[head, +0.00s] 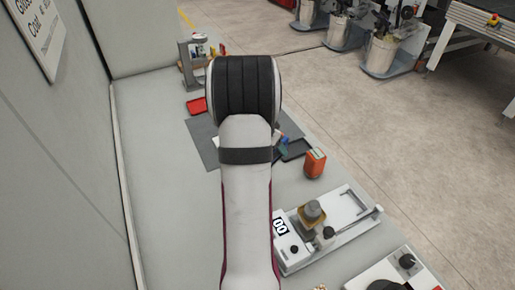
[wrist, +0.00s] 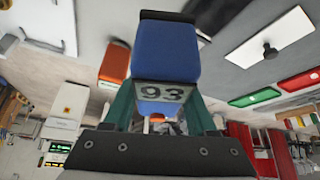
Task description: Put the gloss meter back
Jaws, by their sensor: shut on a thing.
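The gloss meter (wrist: 166,52) is a blue box with a grey end showing the number 93, seen in the wrist view. My gripper (wrist: 163,108) is shut on it, with a teal finger on each side. In the head view my arm covers most of the gripper. A small patch of blue (head: 284,137), apparently the meter, shows just right of the arm, over the grey mat. Whether the meter touches anything beneath it cannot be told.
An orange box (head: 315,163) stands right of my arm, near a dark tray (head: 296,150). A coater device (head: 345,222) lies nearer. A red tray (head: 197,105) and a grey stand (head: 186,66) are farther back. The left bench top (head: 165,200) is clear.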

